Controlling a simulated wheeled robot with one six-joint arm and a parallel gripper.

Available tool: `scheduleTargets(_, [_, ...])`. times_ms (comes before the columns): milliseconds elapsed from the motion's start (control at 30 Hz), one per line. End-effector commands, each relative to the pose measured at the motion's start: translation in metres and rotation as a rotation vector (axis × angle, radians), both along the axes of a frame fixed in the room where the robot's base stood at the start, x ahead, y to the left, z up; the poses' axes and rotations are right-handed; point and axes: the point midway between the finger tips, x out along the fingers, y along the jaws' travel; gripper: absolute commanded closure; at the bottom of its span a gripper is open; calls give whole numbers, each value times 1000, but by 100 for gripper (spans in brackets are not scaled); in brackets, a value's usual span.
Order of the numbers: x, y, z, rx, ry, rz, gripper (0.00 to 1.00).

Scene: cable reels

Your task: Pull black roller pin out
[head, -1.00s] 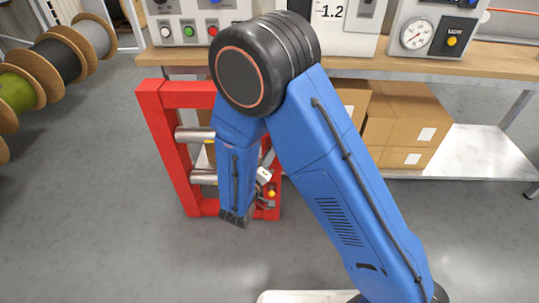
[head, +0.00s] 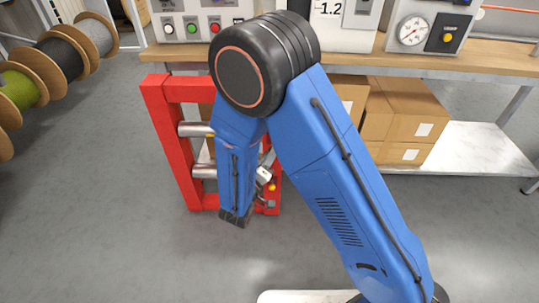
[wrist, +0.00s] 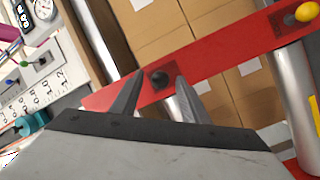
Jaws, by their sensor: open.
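The black roller pin (wrist: 160,78) shows as a dark round knob on the red frame bar in the wrist view. My gripper (wrist: 160,75) is open, with its two grey fingertips on either side of the pin in the picture. I cannot tell whether the fingers reach around it or stop short. The red frame (head: 172,140) stands upright on the floor in the head view, with metal rollers (head: 197,130) across it. My forearm covers much of the frame there, and the black pin is hidden or too small to make out.
A yellow knob (wrist: 305,12) sits on the same red bar, near another roller (wrist: 296,100). Cardboard boxes (head: 405,125) stand on the shelf under the workbench (head: 460,62) behind. Cable reels (head: 62,62) are at the left. The grey floor (head: 110,230) in front is clear.

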Motion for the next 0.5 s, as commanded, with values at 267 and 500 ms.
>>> scheduleTargets(267, [-6, 3, 0, 0, 0, 1, 59])
scheduleTargets(500, [-35, 15, 0, 0, -1, 4, 59])
